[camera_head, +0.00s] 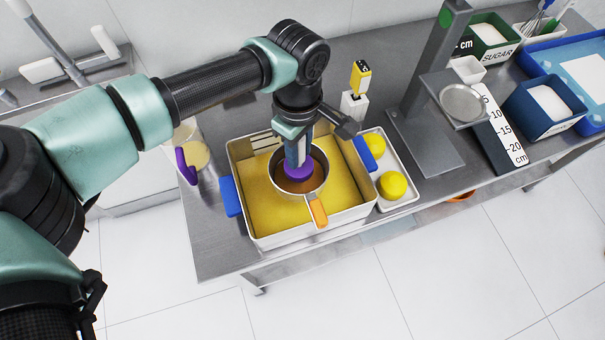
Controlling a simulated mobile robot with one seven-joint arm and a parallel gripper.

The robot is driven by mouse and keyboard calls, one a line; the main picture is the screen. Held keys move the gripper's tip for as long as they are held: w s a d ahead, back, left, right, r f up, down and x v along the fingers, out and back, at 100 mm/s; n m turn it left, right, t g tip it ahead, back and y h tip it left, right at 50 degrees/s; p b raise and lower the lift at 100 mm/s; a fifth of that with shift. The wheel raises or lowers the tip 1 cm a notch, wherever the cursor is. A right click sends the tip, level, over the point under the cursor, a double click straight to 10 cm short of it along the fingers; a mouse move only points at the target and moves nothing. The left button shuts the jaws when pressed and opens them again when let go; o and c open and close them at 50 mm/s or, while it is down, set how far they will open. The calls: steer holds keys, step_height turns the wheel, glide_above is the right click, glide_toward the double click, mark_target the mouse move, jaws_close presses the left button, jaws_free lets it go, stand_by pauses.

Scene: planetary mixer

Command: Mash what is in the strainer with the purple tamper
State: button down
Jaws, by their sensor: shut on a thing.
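The strainer (317,208) is a round metal bowl with an orange handle that points to the front right. It sits in or over a white rectangular tub (250,215) whose inside shows yellow. Brown matter (315,182) shows inside the strainer. The purple tamper (298,171) stands roughly upright in the strainer, its purple end down among the brown matter. My gripper (296,148) is above the strainer and shut on the tamper. The gripper and arm hide the tamper's upper part. I cannot tell how hard the tamper presses.
Blue handles (231,196) stick out from the tub's sides. A white tray (408,190) with two yellow balls is close on its right. A grey stand (430,130) with a round plate rises beyond. A jug with a purple handle (186,167) stands left. The table's front edge is near.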

steer(key=shift+r+p, duration=1.35)
steer(key=shift+r, duration=0.75)
steer(key=shift+r+p, duration=1.35)
steer(key=shift+r, duration=0.85)
steer(key=shift+f, duration=0.15)
